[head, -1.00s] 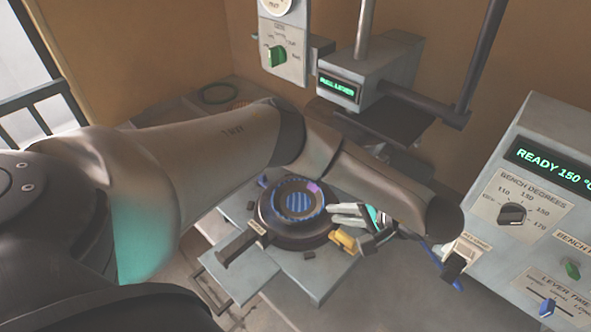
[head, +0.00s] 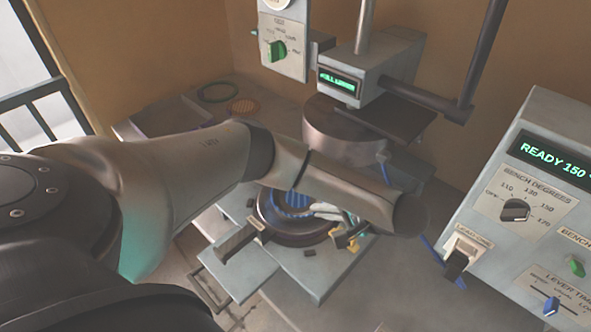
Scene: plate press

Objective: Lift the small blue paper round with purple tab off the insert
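The paper round (head: 288,198), blue with stripes, lies in the middle of the dark round insert (head: 290,238) on the press's grey lower plate. Its right part and the purple tab are hidden behind my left arm and gripper. My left gripper (head: 324,211) has pale fingers and points left over the insert's right side, close to the paper's right edge. The forearm covers part of it, so I cannot tell whether the fingers are apart or touching the paper. My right gripper is not in view.
The dark press head (head: 345,132) stands behind the insert, under a grey housing with a lit display (head: 340,82). A control box (head: 545,190) reading READY 150 stands at right.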

